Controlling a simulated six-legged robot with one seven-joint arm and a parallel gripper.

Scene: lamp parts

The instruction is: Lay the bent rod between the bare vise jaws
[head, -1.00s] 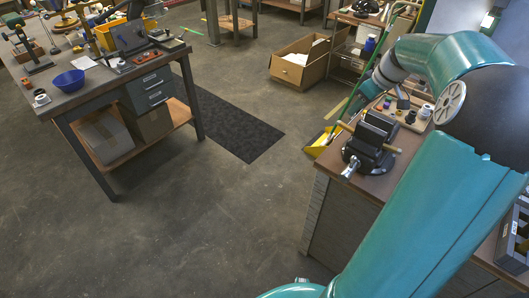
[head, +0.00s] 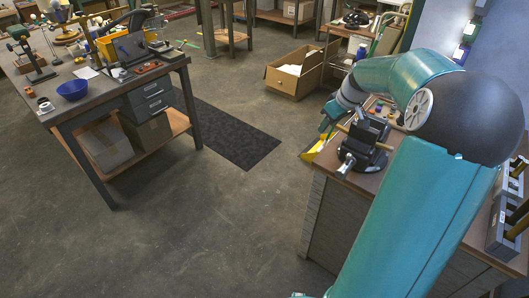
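The dark vise (head: 362,150) stands on the wooden bench at right, with a silvery part at its lower left. A tan, brass-coloured rod (head: 385,147) shows at the vise's right side, and a similar length shows at its upper left. I cannot tell whether these are one bent rod, or whether it lies between the jaws or only across them. My gripper (head: 328,123) is at the end of my teal arm, just left of and behind the vise. Its fingers are too small to make out, so its opening and any hold are unclear.
Small parts lie on a tray (head: 382,108) behind the vise. My arm covers much of the bench (head: 325,205). A grey organiser (head: 505,225) is at far right.

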